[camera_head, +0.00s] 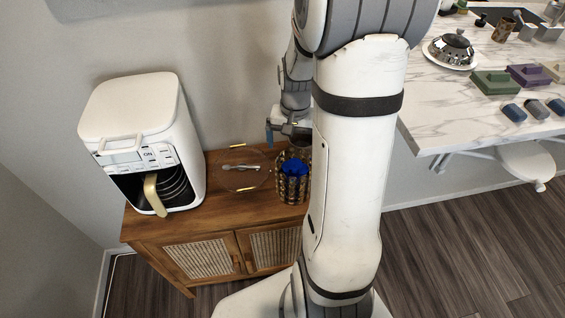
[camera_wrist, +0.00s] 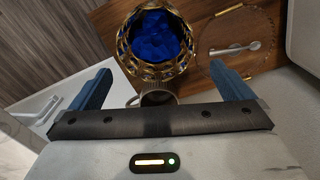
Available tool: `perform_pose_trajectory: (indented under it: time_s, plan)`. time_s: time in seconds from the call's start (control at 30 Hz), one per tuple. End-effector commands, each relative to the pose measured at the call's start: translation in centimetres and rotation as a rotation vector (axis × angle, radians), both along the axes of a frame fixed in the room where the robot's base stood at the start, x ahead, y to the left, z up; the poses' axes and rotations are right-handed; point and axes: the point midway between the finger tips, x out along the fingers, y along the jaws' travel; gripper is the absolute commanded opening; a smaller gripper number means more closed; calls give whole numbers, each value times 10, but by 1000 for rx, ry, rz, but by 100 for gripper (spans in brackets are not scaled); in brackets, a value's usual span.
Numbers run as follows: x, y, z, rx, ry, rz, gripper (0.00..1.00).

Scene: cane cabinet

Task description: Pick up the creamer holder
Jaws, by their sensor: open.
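The creamer holder appears to be the round gold lattice container (camera_head: 291,192) with blue contents, standing upright on the wooden cabinet. In the wrist view the holder (camera_wrist: 188,60) is at the top middle, seen from above. My gripper (camera_wrist: 160,72) is open, its two blue fingers spread wide with the holder beyond them, not between the pads. In the head view my gripper (camera_head: 285,132) is above and behind the holder, partly hidden by my arm. A small brownish round cup-like thing (camera_wrist: 158,96) shows between the finger bases in the wrist view.
A round clear tray (camera_head: 222,182) with gold handles and a spoon (camera_head: 240,168) lies left of the holder. A white coffee maker (camera_head: 135,105) stands at the cabinet's left end. The wall is close behind. A marble counter (camera_head: 440,110) is at right.

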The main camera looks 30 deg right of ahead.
Motion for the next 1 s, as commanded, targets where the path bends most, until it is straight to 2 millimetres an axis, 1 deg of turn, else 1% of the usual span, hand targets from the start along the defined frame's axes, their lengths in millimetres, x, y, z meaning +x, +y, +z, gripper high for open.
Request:
perform_pose_trajectory:
  time_s: [0.37, 0.6, 0.73, 0.93, 0.97, 1.0]
  plan:
    - [-2, -3, -40, 3, 8, -11, 100]
    - [-5, -4, -72, 3, 8, -10, 100]
    - [-4, -4, -79, 2, 5, -10, 100]
    - [-4, -4, -79, 1, 4, -11, 100]
    - [-4, -4, -79, 1, 4, -11, 99]
    - [-4, -4, -79, 1, 3, -11, 96]
